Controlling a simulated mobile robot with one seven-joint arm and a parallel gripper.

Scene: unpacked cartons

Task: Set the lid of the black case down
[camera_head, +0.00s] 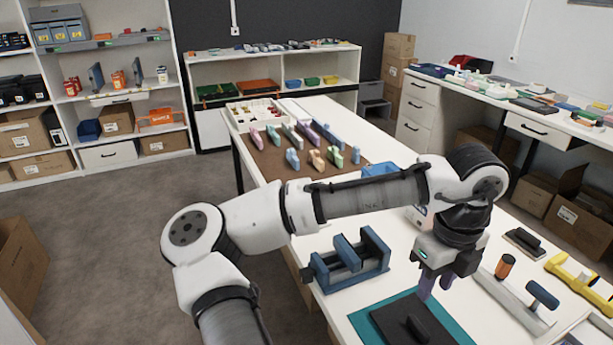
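A flat black object (390,318) lies on a teal mat (362,325) at the bottom edge of the picture. A raised black bar runs along its top. It may be the black case, but its lower part is cut off and I cannot tell a separate lid or whether it is open or shut. My gripper (436,286) points down just behind and right of it. Its two purple-grey fingers look a little apart, with nothing visible between them.
A blue vise (347,262) stands left of my gripper. A small black-handled block (524,241), a grey tool with a blue handle (520,303) and a yellow tool (572,270) lie to the right. A brown board (270,165) with several coloured pieces is farther back.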

